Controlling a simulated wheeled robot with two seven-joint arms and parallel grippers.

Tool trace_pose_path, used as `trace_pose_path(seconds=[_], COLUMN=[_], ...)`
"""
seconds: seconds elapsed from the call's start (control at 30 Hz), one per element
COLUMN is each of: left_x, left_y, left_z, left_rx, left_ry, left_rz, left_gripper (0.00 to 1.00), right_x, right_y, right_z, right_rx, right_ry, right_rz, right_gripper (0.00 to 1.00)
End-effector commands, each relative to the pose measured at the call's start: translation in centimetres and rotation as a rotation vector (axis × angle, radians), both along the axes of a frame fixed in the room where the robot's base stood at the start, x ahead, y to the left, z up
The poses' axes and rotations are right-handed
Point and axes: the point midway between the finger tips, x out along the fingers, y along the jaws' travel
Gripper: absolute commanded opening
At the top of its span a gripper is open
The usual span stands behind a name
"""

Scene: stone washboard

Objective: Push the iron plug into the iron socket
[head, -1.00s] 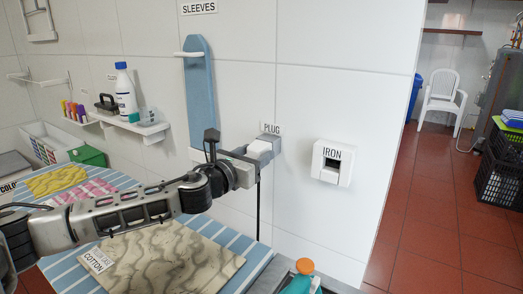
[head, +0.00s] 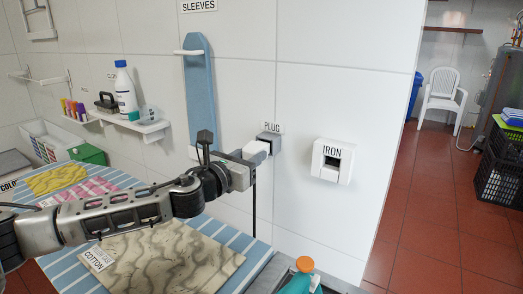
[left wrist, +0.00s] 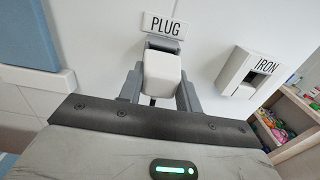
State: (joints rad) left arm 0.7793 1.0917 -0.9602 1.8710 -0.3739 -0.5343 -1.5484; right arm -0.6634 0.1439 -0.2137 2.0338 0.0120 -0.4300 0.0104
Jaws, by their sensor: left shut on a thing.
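The iron plug (head: 255,148) is a white block with a dark cord hanging below it. My left gripper (head: 250,155) is shut on it, just in front of the grey holder (head: 271,142) under the PLUG label. In the left wrist view the plug (left wrist: 163,76) sits between the two grey fingers (left wrist: 161,92), with the holder (left wrist: 162,44) behind it. The iron socket (head: 332,175) is a white wall box marked IRON with a dark opening, to the right of the plug. It also shows at the right in the left wrist view (left wrist: 236,80). My right gripper is out of view.
A blue sleeve board (head: 199,95) hangs on the wall to the left. Below my arm is a striped ironing surface (head: 215,228) with a patterned cloth (head: 175,258). A bottle with an orange cap (head: 304,264) stands below the socket. The wall between plug and socket looks clear.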

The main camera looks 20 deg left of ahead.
Motion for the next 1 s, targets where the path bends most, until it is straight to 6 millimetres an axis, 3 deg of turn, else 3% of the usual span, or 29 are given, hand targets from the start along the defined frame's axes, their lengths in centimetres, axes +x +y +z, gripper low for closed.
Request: trace_pose_path(seconds=[1.0], left_x=[-3.6], left_y=[0.6], left_z=[0.0], left_rx=[0.001], left_ry=[-0.001], left_rz=[0.000], left_gripper=[0.02], right_x=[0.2], right_y=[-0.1], right_z=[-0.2], right_rx=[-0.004], right_ry=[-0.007], right_rz=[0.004], right_gripper=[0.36])
